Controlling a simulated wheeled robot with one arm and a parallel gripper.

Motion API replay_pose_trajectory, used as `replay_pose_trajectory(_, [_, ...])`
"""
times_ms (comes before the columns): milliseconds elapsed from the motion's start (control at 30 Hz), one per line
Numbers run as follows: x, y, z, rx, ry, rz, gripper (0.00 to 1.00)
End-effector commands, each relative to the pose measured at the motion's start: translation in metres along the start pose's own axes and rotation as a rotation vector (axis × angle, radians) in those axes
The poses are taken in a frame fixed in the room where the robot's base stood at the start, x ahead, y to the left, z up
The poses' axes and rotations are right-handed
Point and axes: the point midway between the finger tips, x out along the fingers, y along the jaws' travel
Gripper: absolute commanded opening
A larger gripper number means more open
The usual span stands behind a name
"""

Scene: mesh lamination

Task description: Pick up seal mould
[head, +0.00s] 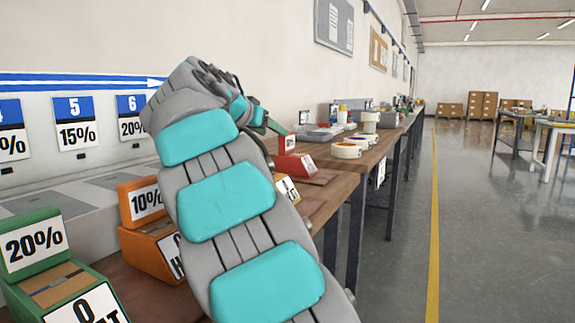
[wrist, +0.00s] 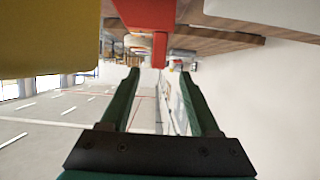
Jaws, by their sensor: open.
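No object is plainly marked as a seal mould, so I cannot tell which one it is. A red block with a white label (head: 295,165) stands on the workbench just beyond my gripper in the head view. In the wrist view a red piece (wrist: 150,14) hangs in from the top, with a narrower red part reaching down near my fingertips. My gripper (wrist: 159,73) is open, with its two dark green fingers apart and nothing seen clamped between them. In the head view my arm hides part of the bench and most of my gripper.
An orange block labelled 10% (head: 147,200) and a green block labelled 20% (head: 33,243) stand nearer on the bench. A yellow surface (wrist: 45,35) fills the wrist view's upper left. White round containers (head: 346,150) stand farther along. The floor aisle at right is clear.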

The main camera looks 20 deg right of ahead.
Motion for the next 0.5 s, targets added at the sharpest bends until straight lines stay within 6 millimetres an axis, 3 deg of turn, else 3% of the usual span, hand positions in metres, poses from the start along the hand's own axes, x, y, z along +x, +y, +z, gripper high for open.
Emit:
replay_pose_trajectory(133, [0.026, 0.001, 0.000, -0.001, -0.003, 0.004, 0.62])
replay_pose_trajectory(500, [0.058, 0.002, -0.004, 0.000, -0.001, 0.001, 0.62])
